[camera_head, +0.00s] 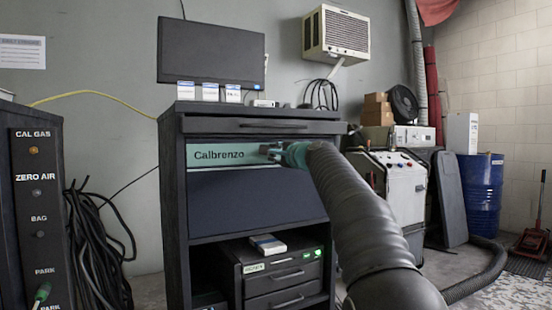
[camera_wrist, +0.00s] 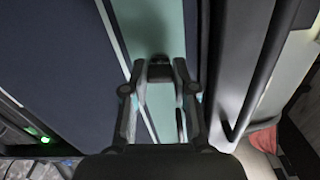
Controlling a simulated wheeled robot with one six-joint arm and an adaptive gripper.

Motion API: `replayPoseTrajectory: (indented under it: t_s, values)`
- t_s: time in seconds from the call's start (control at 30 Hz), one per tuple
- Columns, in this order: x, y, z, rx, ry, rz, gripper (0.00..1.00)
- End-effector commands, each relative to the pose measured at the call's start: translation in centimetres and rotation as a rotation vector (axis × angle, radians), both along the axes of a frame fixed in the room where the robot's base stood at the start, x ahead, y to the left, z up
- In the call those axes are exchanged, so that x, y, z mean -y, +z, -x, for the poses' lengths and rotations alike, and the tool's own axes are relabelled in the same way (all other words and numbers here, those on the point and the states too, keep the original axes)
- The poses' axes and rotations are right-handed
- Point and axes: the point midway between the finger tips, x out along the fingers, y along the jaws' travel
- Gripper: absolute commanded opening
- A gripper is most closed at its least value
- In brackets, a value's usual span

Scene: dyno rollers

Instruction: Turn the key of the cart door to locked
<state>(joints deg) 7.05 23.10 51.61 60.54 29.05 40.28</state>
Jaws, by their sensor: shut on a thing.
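The cart (camera_head: 172,190) stands in the middle of the head view, with a dark blue door panel (camera_head: 255,200) under a teal strip lettered "Calbrenzo" (camera_head: 219,155). My gripper (camera_head: 268,150) is at the right part of that strip, just right of the lettering. In the wrist view my gripper (camera_wrist: 160,70) has its two fingertips closed in on a small dark key (camera_wrist: 159,60) at the teal strip (camera_wrist: 165,25). The fingers hide most of the key, and I cannot tell its angle.
A drawer with a dark handle (camera_head: 272,125) lies just above the strip. A monitor (camera_head: 211,50) and several small boxes stand on top. Drawers with a green light (camera_head: 318,252) sit on the shelf below. A white-fronted machine (camera_head: 405,190) stands right of the cart.

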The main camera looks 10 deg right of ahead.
Motion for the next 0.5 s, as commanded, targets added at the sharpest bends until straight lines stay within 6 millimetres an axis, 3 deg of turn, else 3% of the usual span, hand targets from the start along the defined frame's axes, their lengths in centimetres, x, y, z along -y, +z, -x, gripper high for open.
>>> replayPoseTrajectory:
  t_s: [0.5]
  values:
    - [-0.09, -0.08, -0.01, 0.042, 0.002, 0.137, 0.00]
